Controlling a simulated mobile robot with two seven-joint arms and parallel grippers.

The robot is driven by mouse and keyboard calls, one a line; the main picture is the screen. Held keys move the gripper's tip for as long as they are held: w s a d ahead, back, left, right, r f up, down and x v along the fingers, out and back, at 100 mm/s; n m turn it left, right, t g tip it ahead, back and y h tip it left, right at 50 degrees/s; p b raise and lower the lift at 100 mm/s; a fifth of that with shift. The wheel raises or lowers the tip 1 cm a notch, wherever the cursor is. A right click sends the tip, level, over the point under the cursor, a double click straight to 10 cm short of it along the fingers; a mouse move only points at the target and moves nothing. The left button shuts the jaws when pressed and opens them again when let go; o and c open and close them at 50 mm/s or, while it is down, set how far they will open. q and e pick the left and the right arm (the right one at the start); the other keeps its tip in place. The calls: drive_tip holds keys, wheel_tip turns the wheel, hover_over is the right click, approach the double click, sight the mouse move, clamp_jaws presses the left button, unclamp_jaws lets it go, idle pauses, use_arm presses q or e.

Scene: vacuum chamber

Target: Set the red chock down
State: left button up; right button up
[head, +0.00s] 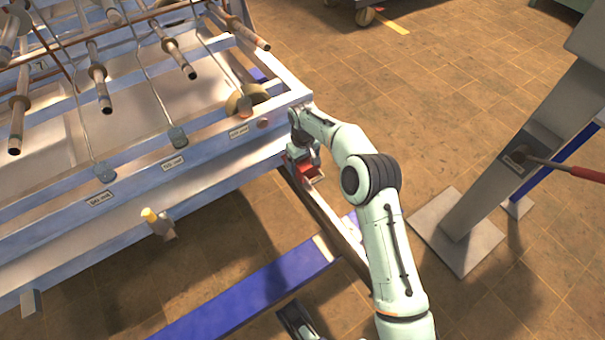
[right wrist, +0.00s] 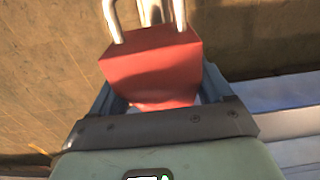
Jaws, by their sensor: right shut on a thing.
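The red chock (head: 310,172) is between the fingers of my right gripper (head: 302,158), below the corner of the large metal frame. In the right wrist view the red chock (right wrist: 152,68) fills the space between the two blue-grey fingers of my right gripper (right wrist: 155,95). Pale metal bars show at its far side; I cannot tell whether they belong to it. In the head view it appears over the upper end of a narrow beam (head: 328,215); I cannot tell whether it touches.
The metal frame (head: 190,172) with labelled rails and several rods fills the left. A blue floor beam (head: 250,292) runs below it. A grey post on a square plate (head: 455,245) stands right, with a red-handled tool (head: 570,170). Tiled floor at upper right is mostly clear.

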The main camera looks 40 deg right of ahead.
use_arm(q)
drive_tip(key=shift+s+a+f+g+b, duration=0.1)
drive_tip(key=shift+s+f+g+b, duration=0.2)
drive_tip(key=shift+s, duration=0.4)
drive_tip(key=shift+s+a+f+g+b, duration=0.1)
drive_tip(key=shift+s+f+g+b, duration=0.2)
drive_tip(key=shift+s, duration=0.4)
use_arm(e)
drive_tip(key=shift+f, duration=2.8)
drive_tip(key=shift+f, duration=0.1)
drive_tip(key=o, duration=1.3)
drive_tip(key=shift+f, duration=0.1)
use_arm(q)
drive_tip(key=w+r+t+p, duration=0.2)
drive_tip(key=w+r, duration=0.1)
drive_tip(key=w, duration=0.2)
drive_tip(key=shift+w+d+p, duration=0.35)
use_arm(e)
wheel_tip(320, 180, up, 12)
drive_tip(key=shift+r, duration=0.15)
